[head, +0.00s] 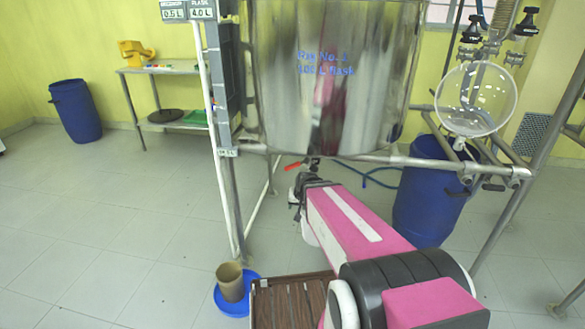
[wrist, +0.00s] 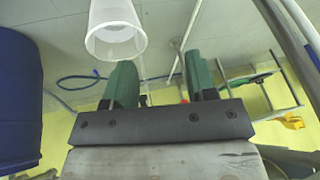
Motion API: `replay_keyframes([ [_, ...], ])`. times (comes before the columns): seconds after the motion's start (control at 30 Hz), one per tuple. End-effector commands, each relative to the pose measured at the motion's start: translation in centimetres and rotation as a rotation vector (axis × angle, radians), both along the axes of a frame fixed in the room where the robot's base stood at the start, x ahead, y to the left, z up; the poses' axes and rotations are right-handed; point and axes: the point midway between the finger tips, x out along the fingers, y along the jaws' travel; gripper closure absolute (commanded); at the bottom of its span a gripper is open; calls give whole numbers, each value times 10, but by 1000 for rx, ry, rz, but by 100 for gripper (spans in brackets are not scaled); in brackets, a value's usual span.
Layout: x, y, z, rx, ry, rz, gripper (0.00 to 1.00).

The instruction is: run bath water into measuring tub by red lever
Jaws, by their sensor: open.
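The red lever (head: 293,166) sticks out left under the large steel bath (head: 330,80). My gripper (head: 306,182) is just below and beside it, partly hidden by my arm. In the wrist view my gripper (wrist: 160,78) is open, with two green fingers apart. A small bit of red (wrist: 184,100) shows between them, farther off; I cannot tell contact. A translucent white cup-like vessel (wrist: 115,30) is near the left finger in the wrist view; its support is out of frame.
Two readouts (head: 187,11) show 0.5 L and 4.0 L. A steel frame (head: 390,160) carries the bath and a round glass flask (head: 475,100). A blue drum (head: 430,200) stands right of my arm. A wooden slatted platform (head: 290,302) lies beside the tub.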

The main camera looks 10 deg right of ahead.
Motion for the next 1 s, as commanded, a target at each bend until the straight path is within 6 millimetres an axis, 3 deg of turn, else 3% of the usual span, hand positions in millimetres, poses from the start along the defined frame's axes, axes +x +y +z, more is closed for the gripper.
replay_keyframes([
  [0.37, 59, 46, 5, 160, -230, -58, 48],
  [0.6, 120, 72, 15, 292, -484, -207, 48],
  [0.8, 163, 79, 24, 386, -712, -400, 48],
  [1.0, 192, 73, 26, 440, -915, -627, 48],
])
